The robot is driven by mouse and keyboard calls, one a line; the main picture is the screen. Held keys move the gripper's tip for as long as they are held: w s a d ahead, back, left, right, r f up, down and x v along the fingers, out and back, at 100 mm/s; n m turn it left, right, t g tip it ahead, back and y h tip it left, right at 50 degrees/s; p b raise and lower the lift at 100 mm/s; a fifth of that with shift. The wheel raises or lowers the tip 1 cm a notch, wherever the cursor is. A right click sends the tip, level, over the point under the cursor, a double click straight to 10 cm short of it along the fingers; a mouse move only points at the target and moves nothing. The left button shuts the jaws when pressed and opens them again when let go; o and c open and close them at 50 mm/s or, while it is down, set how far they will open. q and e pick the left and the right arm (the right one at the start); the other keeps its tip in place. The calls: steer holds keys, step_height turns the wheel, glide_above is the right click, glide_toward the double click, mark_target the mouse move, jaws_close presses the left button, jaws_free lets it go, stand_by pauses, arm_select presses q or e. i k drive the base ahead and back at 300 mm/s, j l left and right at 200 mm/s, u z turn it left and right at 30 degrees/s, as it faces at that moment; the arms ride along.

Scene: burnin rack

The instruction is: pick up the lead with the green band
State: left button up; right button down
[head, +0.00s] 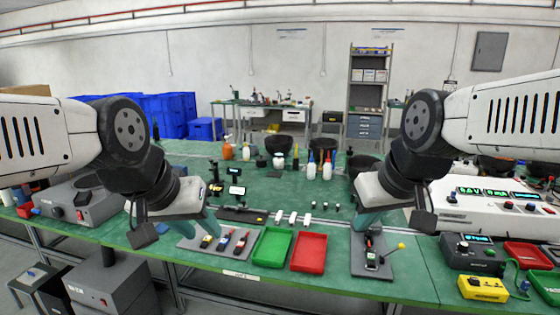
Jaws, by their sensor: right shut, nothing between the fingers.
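A grey plate (222,257) at the front left of the bench holds dark leads side by side. I can make out a lead with a yellow band (206,242), one with a blue band (223,241) and one with a red band (240,243). I cannot pick out a green band; my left gripper hides the plate's left part. My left gripper (198,240) has its teal fingers spread, low over that left part. My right gripper (366,222) is shut and empty above a second grey plate, at the back of a dark fixture (371,258) with a yellow-knobbed lever (401,246).
A green tray (271,247) and a red tray (309,252) lie between the plates. White connectors (292,218) stand behind them. Bottles (312,168) stand further back. Instruments (475,255) and a yellow box (482,288) fill the right. The front bench edge is close.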

mark_target(370, 258)
steer(key=z, duration=0.9)
